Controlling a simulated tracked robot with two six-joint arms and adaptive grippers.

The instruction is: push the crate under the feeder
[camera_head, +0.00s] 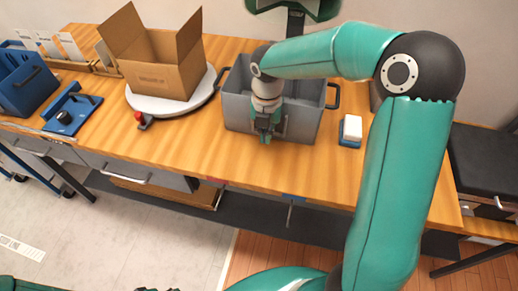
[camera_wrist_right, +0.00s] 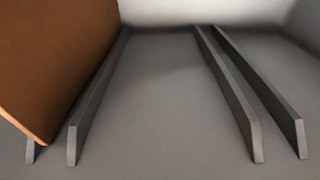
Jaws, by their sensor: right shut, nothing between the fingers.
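The grey crate (camera_head: 302,124) stands on the wooden table at the back centre, with dark handles at its ends. A green hopper-like part on a dark post, probably the feeder (camera_head: 295,8), shows behind it at the top edge, cut off. My right gripper (camera_head: 265,138) points down at the crate's front wall, shut and empty; I cannot tell whether it touches the wall. My right arm hides part of the crate's rim and inside. The right wrist view shows a grey floor with upright grey ribs (camera_wrist_right: 240,100) and a brown panel (camera_wrist_right: 50,60), likely inside the crate. My left gripper does not show.
An open cardboard box (camera_head: 160,78) stands on a white turntable (camera_head: 140,101) left of the crate, with a red button (camera_head: 140,117) near it. A white block on a blue base (camera_head: 350,130) lies right of the crate. The table (camera_head: 200,160) is clear in front.

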